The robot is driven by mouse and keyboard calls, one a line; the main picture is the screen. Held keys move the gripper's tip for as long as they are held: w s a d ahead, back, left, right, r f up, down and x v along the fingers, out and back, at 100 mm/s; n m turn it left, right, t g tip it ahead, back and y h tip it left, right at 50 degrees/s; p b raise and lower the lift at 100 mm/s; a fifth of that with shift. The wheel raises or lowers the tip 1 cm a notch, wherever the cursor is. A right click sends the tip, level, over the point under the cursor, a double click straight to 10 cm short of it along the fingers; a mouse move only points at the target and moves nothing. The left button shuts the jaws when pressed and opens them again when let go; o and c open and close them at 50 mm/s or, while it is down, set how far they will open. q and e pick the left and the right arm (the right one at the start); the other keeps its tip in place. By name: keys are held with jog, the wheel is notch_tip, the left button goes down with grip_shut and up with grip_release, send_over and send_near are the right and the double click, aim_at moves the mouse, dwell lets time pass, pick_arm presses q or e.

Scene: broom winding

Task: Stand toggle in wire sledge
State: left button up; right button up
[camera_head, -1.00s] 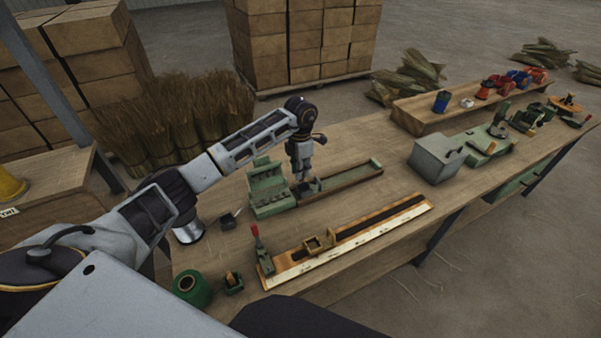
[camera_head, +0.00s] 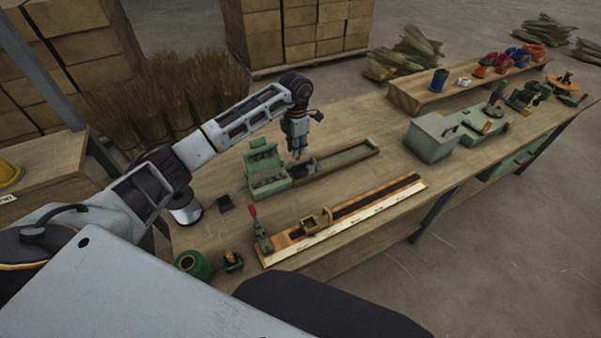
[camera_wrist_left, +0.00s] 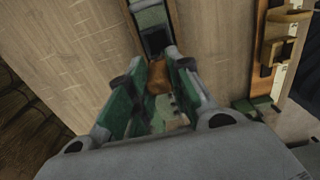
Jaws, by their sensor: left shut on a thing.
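My left gripper (camera_head: 298,153) points down over the left part of a long green tray (camera_head: 352,160) on the bench. In the left wrist view, its green-padded fingers (camera_wrist_left: 157,88) are shut on a brown wooden-looking piece, which I take to be the toggle (camera_wrist_left: 158,76). A dark block (camera_head: 308,164), perhaps the wire sledge, sits in the tray beside the fingertips. It also seems to show just beyond the toggle in the left wrist view (camera_wrist_left: 155,41). I cannot tell whether the toggle touches it. My right gripper is out of view.
A green slotted rack (camera_head: 263,164) adjoins the tray's left end. A long ruled board (camera_head: 350,219) with a red-handled clamp (camera_head: 260,230) lies in front. A green spool (camera_head: 192,264) stands at near left, a grey box (camera_head: 433,138) at right. Bare bench lies between tray and box.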

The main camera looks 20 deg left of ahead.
pick_arm(q)
jog(key=shift+w+d+b, duration=0.3)
jog(key=shift+w+d, duration=0.25)
jog(key=shift+w, duration=0.05)
jog(key=shift+f, duration=0.15)
notch_tip(320, 180, down, 3)
jog(key=shift+r+b, duration=0.15)
jog(key=shift+b, duration=0.75)
dwell(0.3)
jog(key=shift+f+b, duration=0.4)
jog(key=shift+f, duration=0.25)
jog(key=shift+f, duration=0.3)
dwell(0.8)
jog(key=shift+f+b, duration=1.05)
jog(key=shift+f, duration=0.25)
